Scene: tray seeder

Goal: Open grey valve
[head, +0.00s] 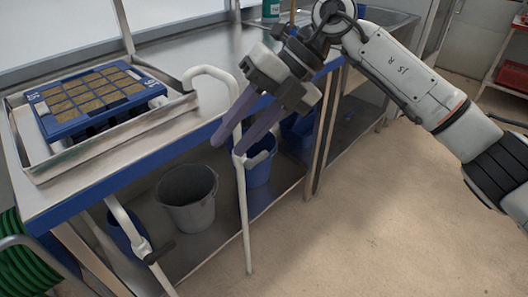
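A white pipe (243,215) bends over the tray's right edge and runs down past the bench front. A valve with a pale grey lever (258,159) sits on this pipe, and the lever points right. A second white pipe (125,222) at lower left carries a valve with a dark lever (160,252). My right gripper (229,147) reaches down from the upper right. Its two purple-grey fingers are apart and empty, with the tips just above and left of the pale lever. I cannot tell if they touch the pipe. My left gripper is out of view.
A seed tray (45,108) with brown cells stands in a metal basin (120,142) on the blue-edged bench. A grey bucket (187,200) and blue buckets stand on the lower shelf. A green hose (25,262) is at lower left.

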